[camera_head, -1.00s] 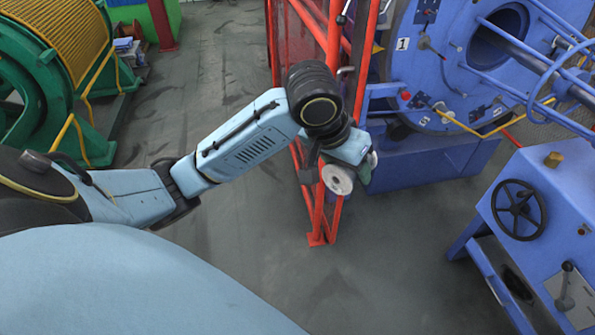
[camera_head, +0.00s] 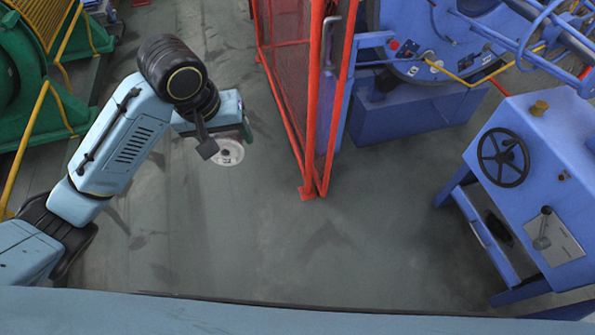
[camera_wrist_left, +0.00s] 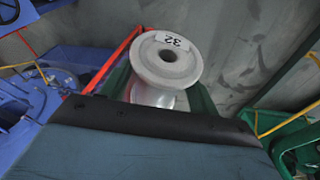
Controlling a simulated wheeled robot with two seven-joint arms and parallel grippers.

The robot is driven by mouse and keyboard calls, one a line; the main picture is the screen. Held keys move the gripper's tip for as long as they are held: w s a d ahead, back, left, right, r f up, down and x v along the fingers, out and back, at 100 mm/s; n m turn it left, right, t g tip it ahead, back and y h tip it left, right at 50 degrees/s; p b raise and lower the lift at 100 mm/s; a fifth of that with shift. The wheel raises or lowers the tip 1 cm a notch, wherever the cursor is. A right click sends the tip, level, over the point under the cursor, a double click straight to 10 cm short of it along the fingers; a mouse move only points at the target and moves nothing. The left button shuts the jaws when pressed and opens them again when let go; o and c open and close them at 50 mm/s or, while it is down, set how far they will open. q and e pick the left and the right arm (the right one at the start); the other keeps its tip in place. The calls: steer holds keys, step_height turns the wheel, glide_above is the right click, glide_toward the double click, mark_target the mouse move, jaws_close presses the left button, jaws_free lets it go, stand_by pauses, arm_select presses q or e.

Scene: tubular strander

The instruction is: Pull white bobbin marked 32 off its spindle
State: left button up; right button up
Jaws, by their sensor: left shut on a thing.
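The white bobbin marked 32 (camera_wrist_left: 165,62) is held in my left gripper, with its flange and black number label facing the left wrist camera. No spindle runs through its centre hole. In the head view the bobbin (camera_head: 228,152) hangs under my left gripper (camera_head: 240,135), over open floor left of the red fence. The green fingers of my left gripper (camera_wrist_left: 160,95) are on both sides of the bobbin's barrel. My right gripper is not in view.
The red mesh fence (camera_head: 300,95) stands right of the arm. Beyond it is the blue strander (camera_head: 430,60). A blue control cabinet with a handwheel (camera_head: 503,157) is at right. A green reel stand (camera_head: 35,100) is at left. The grey floor between is clear.

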arm_select(q)
steer(key=s+d+f+n+t+h+p, duration=0.2)
steer(key=d+f+n+h+p, duration=0.1)
steer(key=d+n, duration=0.5)
steer(key=s+d+f+n+t+h+p, duration=0.1)
steer(key=d+n+h+p, duration=0.5)
steer(key=n, duration=0.8)
step_height(320, 180, down, 2)
steer(key=s+d+h, duration=0.1)
steer(key=d, duration=0.1)
steer(key=shift+d+f+t+p, duration=0.25)
steer(key=shift+d+t+p, duration=0.05)
steer(key=shift+t, duration=0.1)
